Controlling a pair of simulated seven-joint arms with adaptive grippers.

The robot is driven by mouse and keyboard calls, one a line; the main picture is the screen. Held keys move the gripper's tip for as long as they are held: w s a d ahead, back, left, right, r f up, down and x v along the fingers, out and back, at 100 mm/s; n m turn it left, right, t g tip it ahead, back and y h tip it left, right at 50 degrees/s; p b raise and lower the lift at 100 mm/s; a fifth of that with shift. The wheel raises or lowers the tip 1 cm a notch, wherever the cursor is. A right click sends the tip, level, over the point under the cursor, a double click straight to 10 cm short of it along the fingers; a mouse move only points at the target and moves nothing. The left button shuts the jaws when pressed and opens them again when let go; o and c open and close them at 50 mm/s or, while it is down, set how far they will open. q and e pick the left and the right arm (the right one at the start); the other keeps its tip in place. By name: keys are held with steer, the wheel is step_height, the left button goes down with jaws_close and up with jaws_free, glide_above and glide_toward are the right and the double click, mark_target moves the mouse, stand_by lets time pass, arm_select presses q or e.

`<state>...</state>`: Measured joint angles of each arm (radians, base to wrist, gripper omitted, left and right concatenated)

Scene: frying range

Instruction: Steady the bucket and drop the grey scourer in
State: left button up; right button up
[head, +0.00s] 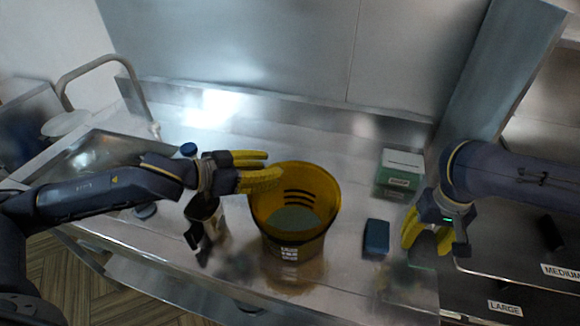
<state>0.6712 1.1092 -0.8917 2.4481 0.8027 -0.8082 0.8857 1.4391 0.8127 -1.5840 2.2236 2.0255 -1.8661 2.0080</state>
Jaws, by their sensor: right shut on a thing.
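The amber-yellow bucket (325,205) stands upright on the steel counter, its mouth facing up and a grey-green patch showing at its bottom. My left gripper (270,167) is open, its yellow fingers apart at the bucket's upper left rim. I cannot tell whether they touch it. My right gripper (428,242) is right of the bucket, low over the counter's right end, fingers pointing down. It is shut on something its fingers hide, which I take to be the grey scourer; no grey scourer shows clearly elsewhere.
A dark blue block (376,238) lies between bucket and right gripper. A green-and-white box (399,172) stands behind it. A dark jug (204,220) is left of the bucket. A sink (85,160) with a tap (135,95) is at the left. The counter behind the bucket is clear.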

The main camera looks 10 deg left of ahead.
arm_select(q)
steer(key=shift+x, duration=1)
steer(key=shift+c, duration=0.4)
jaws_close()
